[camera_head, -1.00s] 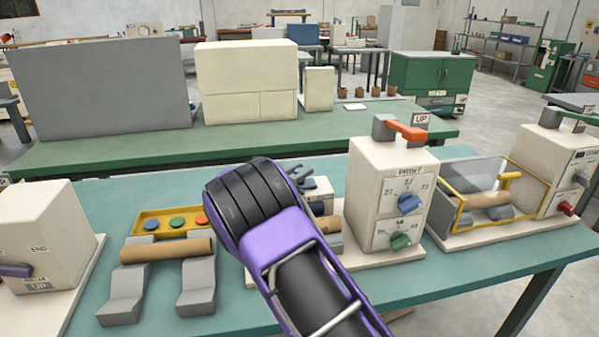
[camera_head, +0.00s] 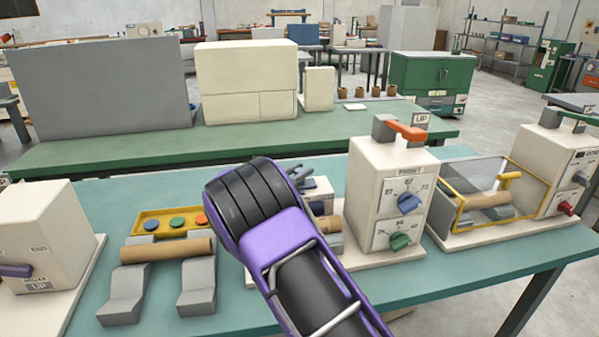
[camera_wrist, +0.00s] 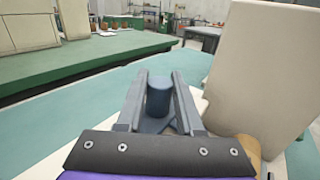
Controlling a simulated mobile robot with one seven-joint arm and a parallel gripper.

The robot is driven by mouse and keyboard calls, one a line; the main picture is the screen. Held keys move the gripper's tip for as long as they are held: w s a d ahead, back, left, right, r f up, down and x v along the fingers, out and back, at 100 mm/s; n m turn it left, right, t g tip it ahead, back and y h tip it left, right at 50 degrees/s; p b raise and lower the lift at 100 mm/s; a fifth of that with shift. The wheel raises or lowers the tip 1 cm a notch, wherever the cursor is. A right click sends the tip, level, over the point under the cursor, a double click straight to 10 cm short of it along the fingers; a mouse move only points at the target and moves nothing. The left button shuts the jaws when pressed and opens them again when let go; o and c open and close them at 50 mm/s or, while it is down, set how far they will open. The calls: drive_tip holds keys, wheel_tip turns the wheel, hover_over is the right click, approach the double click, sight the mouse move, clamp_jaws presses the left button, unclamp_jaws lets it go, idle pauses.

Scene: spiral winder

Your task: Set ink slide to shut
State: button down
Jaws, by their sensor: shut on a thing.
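In the wrist view my gripper (camera_wrist: 158,92) has its two grey fingers on either side of a short blue-grey round knob (camera_wrist: 158,98), shut on it. The knob stands on a flat blue-grey piece; I see no readable label naming it the ink slide. In the head view my purple and black wrist (camera_head: 270,215) covers much of the middle machine, and the held knob cannot be made out clearly. A small pale block (camera_head: 318,186) of that machine shows just right of my wrist.
The pale cabinet (camera_head: 385,190) with blue and green dials and an orange lever (camera_head: 407,131) stands close on the right. A wooden roller (camera_head: 168,250) on grey supports and a yellow button tray (camera_head: 165,221) are left. Green table (camera_head: 120,155) is behind.

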drive_tip(key=a, duration=0.2)
drive_tip(key=s+a, duration=0.1)
drive_tip(key=a, duration=0.3)
drive_tip(key=shift+s+a+p, duration=0.1)
drive_tip(key=shift+s+p, duration=0.2)
drive_tip(key=shift+s, duration=0.1)
drive_tip(key=c, duration=0.5)
unclamp_jaws()
drive_tip(key=shift+a, duration=0.1)
drive_tip(key=shift+c, duration=0.2)
drive_tip(key=shift+s, duration=0.1)
drive_tip(key=v, duration=1.7)
drive_tip(key=shift+p, duration=0.4)
drive_tip(key=shift+s+a, duration=0.1)
